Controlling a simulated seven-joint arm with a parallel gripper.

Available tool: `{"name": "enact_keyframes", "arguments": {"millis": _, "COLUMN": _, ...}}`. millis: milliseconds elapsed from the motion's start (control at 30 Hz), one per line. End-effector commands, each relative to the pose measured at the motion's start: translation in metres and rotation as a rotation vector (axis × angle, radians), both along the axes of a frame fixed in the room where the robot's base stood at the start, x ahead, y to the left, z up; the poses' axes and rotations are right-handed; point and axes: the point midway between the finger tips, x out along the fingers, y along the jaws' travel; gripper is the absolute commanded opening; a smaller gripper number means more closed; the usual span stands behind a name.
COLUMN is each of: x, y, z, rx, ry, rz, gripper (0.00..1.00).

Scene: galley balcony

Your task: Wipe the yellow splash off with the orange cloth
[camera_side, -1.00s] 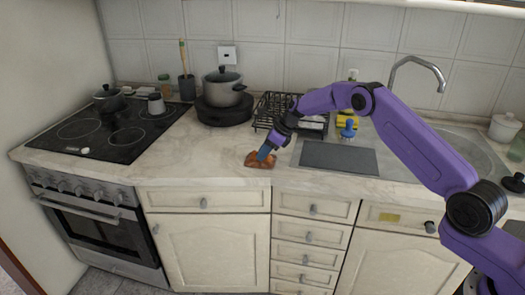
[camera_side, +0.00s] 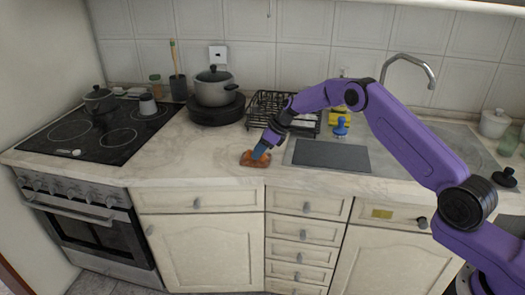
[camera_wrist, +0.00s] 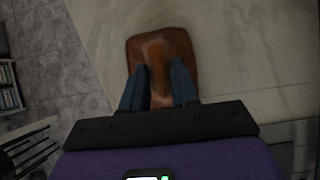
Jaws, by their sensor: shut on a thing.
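The orange-brown cloth (camera_side: 250,160) lies on the pale marble worktop (camera_side: 190,160) near its front edge, above the join between the wide drawer and the drawer column. My gripper (camera_side: 260,151) points down at it with blue fingers. In the wrist view the cloth (camera_wrist: 148,49) is a rounded square with a raised fold between the fingertips of my gripper (camera_wrist: 158,68), which is shut on that fold. I see no yellow splash on the bare worktop; whether any lies under the cloth I cannot tell.
A black hob (camera_side: 105,132) is at the left. A grey pot (camera_side: 214,88), a dish rack (camera_side: 265,108) and a blue-handled tool (camera_side: 340,128) stand behind. A dark grey board (camera_side: 332,155) lies right of the cloth. Worktop left of the cloth is clear.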

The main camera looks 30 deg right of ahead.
Motion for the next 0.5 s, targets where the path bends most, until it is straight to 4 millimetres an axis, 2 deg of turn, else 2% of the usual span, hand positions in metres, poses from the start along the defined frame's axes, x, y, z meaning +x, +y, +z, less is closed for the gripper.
{"name": "enact_keyframes", "arguments": {"millis": 200, "x": 0.0081, "y": 0.0100, "z": -0.0017, "rx": -0.001, "ry": 0.000, "rz": 0.003, "gripper": 0.00}}
{"name": "enact_keyframes", "arguments": {"millis": 500, "x": 0.0095, "y": 0.0122, "z": -0.0025, "rx": -0.001, "ry": 0.003, "rz": 0.002, "gripper": 0.00}}
